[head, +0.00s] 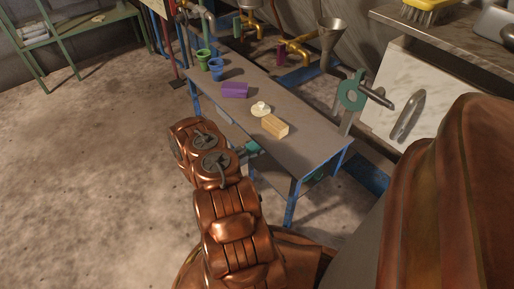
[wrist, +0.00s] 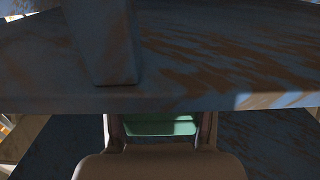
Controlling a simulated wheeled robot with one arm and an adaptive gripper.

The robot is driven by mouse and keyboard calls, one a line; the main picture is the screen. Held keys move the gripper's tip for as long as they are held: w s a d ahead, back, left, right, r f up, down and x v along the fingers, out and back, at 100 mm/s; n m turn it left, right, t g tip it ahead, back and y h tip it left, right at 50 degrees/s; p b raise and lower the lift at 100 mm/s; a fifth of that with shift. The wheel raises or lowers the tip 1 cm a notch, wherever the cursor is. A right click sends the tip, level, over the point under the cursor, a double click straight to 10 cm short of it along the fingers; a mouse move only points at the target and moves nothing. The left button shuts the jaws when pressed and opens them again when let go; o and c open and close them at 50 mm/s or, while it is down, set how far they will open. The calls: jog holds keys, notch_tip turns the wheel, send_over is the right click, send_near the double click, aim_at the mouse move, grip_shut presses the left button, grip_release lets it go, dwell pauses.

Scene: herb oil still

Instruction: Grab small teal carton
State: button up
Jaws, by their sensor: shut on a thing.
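The small teal carton (wrist: 160,125) sits between the two fingers of my gripper (wrist: 160,130) in the wrist view. My gripper is shut on it. In the head view only a bit of the teal carton (head: 252,147) shows, at the near long edge of the workbench. My gripper (head: 247,151) is there too, largely hidden by my copper arm. Much of the carton is covered by the fingers and the gripper body.
The workbench (head: 305,145) bears a tan block (head: 275,126), a cream round piece (head: 260,108), a purple box (head: 234,90), and blue (head: 216,70) and green cups. A blue beam (wrist: 220,60) and post (wrist: 102,40) lie close ahead.

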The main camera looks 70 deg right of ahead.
jog(key=c, duration=0.5)
jog(key=shift+c, duration=0.2)
